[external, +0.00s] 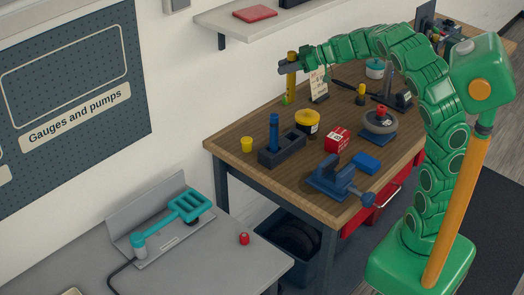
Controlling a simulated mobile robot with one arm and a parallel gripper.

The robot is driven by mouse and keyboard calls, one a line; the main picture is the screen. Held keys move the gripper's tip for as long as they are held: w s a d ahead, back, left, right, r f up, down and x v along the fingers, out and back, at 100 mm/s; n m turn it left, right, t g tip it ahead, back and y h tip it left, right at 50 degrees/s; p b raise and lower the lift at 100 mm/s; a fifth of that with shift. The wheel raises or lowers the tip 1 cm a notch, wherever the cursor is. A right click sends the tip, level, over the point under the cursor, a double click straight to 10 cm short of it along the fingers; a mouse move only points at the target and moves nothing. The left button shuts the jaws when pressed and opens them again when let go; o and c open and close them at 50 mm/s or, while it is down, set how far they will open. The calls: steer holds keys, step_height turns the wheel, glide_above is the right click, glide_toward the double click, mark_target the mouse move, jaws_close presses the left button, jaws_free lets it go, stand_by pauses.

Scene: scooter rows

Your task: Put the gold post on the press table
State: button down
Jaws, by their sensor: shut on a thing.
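The gold post (291,84) is upright in my gripper (290,66), whose dark fingers are shut on its upper part. It shows above the far left side of the wooden workbench; I cannot tell how high it is above the top. A grey table (220,264) at the lower left carries a teal device (184,207) with a slotted head on a grey stand. This may be the press table, but no label shows that. A small red item (244,239) lies near its right end.
The wooden workbench (300,178) holds a dark block (283,150) with a blue post (274,128), a yellow cup (247,144), a yellow roll (307,119), a red box (337,140) and a blue vise (335,177). A wall shelf (262,27) is above. The grey table's front middle is clear.

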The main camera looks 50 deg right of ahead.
steer(key=s+a+n+g+y, duration=0.2)
steer(key=s+a, duration=0.2)
steer(key=a, duration=0.7)
steer(key=s+a+n+g+y, duration=0.1)
steer(key=s+a+n+g, duration=0.15)
steer(key=a, duration=0.95)
steer(key=s+a+n+g+y, duration=0.2)
steer(key=s+a+n+g, duration=0.25)
steer(key=s+a, duration=1.05)
step_height(320, 180, down, 17)
steer(key=w, duration=0.1)
steer(key=w+a+f, duration=0.9)
steer(key=w+f, duration=0.2)
steer(key=f, duration=0.1)
steer(key=shift+w+f, duration=0.25)
steer(key=shift+f, duration=0.15)
